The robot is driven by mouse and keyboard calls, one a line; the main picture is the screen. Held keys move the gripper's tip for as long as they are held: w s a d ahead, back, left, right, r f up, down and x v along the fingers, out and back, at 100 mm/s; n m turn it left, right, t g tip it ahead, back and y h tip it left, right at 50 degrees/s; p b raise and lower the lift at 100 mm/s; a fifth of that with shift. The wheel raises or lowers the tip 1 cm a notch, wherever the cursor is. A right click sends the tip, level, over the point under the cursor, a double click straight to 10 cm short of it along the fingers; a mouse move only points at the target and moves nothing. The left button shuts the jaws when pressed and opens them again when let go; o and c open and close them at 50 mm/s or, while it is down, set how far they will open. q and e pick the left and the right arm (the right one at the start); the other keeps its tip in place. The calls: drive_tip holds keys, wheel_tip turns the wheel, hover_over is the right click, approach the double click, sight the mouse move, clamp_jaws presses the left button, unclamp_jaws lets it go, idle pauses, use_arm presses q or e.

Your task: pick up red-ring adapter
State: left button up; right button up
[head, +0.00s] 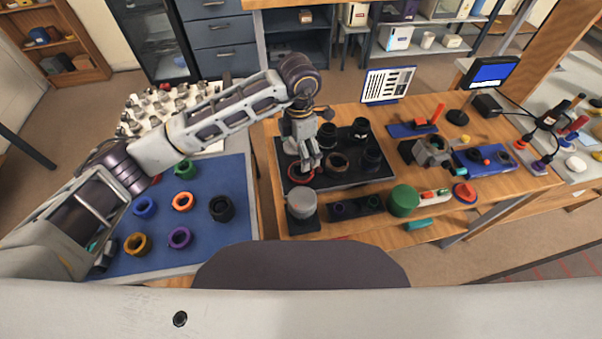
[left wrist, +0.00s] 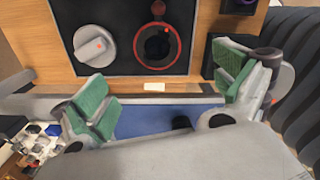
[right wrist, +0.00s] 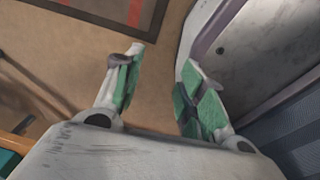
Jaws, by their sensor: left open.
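The red-ring adapter (head: 301,174) stands on the black tray (head: 342,182), at its near left part. In the left wrist view it shows as a red ring around a dark opening (left wrist: 157,45). My left gripper (head: 311,163) is over that part of the tray and partly hides the adapter in the head view. Its green-padded fingers (left wrist: 166,82) are spread wide with nothing between them. The adapter lies beyond the fingertips, apart from them. My right gripper (right wrist: 158,75) is open and empty above the floor, and is not in the head view.
A grey cylinder (head: 302,203) stands at the tray's near left corner. Dark lens parts (head: 361,130) stand on the tray. A blue mat (head: 205,250) on the left holds several coloured rings.

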use_arm(q)
hover_over(300, 174)
drive_tip(key=shift+f, duration=2.95)
